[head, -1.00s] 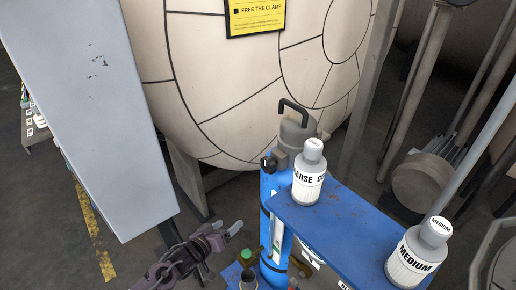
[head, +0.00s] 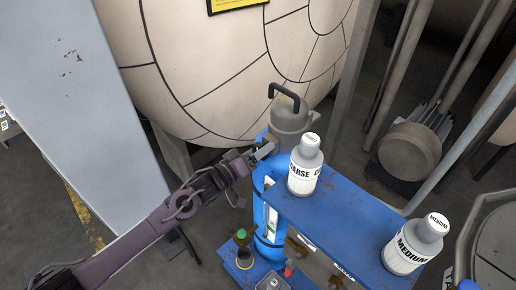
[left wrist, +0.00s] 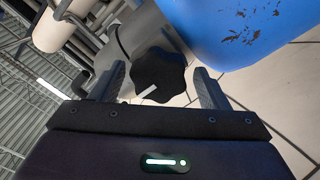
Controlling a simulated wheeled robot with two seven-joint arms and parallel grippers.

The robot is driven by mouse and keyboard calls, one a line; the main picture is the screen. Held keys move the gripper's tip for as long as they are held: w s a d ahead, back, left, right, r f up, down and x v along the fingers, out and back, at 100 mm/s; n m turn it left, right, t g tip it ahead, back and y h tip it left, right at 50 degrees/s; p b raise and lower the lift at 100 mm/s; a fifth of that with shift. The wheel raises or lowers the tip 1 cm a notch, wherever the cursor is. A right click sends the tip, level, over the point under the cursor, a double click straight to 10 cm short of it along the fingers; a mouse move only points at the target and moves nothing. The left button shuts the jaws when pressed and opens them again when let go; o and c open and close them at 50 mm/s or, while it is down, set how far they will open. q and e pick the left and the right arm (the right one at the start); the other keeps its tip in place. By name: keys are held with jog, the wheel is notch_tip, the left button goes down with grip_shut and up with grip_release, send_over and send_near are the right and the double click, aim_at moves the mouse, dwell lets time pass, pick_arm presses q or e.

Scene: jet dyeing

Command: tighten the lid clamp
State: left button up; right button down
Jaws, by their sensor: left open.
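The lid clamp's black lobed knob (left wrist: 158,82) with a white mark shows in the left wrist view, between my open fingers. In the head view my gripper hides it. It sits at the side of the grey lid (head: 290,120), which has a dark handle and caps the blue vessel (head: 258,195). My left gripper (head: 264,150) is at the side of the lid, open and holding nothing. Its two fingers (left wrist: 160,88) flank the knob in the wrist view. I cannot tell whether they touch it. My right gripper is not in view.
A blue shelf (head: 340,225) beside the vessel carries a bottle marked COARSE (head: 305,168) and one marked MEDIUM (head: 408,255). The COARSE bottle stands close to the lid. A large pale tank (head: 210,75) is behind, and a grey panel (head: 75,100) is at left.

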pick_arm(q)
jog(key=shift+d, duration=0.1)
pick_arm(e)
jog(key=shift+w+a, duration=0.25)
pick_arm(q)
jog(key=c, duration=1)
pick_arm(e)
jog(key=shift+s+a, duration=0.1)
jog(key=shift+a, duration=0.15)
